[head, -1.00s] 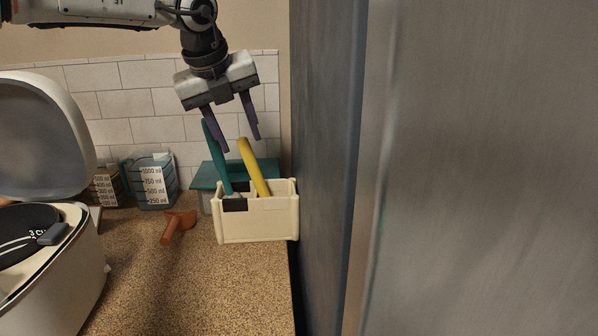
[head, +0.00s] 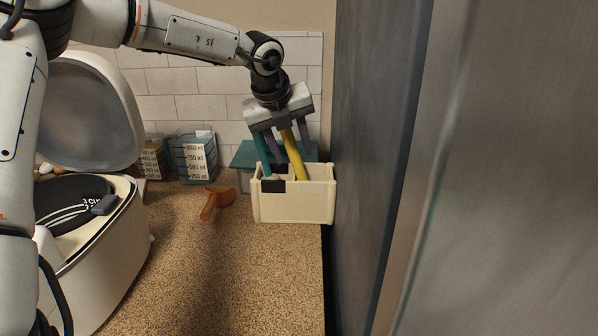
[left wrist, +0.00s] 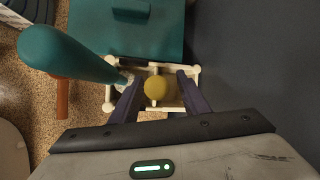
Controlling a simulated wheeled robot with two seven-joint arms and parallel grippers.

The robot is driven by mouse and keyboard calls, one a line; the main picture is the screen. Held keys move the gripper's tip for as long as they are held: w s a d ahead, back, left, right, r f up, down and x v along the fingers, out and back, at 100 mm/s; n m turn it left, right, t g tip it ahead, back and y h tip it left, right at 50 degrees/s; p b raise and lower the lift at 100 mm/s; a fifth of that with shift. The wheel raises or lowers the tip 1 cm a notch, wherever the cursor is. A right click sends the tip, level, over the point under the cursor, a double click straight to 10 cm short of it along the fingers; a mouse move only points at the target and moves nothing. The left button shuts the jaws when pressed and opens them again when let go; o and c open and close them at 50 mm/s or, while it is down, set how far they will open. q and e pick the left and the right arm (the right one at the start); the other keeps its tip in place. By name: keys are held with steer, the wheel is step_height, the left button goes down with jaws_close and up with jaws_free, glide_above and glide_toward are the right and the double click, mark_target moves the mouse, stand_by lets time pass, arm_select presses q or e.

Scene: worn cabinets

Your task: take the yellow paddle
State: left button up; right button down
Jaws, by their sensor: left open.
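The yellow paddle (head: 293,153) stands tilted in a cream holder (head: 295,208), its handle pointing up. In the left wrist view the round end of the yellow handle (left wrist: 155,88) lies between my fingers. My left gripper (head: 290,144) is open and points down over the holder, with its fingers on either side of the yellow handle. I cannot tell whether they touch it. A teal paddle (head: 262,152) stands in the same holder, just left of the yellow one, and its handle also shows in the left wrist view (left wrist: 70,55), outside my fingers. My right gripper is not in view.
A teal-lidded box (head: 245,155) is behind the holder. An orange scoop (head: 214,202) lies to its left, with measuring cups (head: 196,156) behind. An open rice cooker (head: 105,250) is at left. A tall dark cabinet side (head: 375,170) rises close at right.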

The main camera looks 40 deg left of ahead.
arm_select(q)
jaws_close()
steer(key=shift+r, duration=0.2)
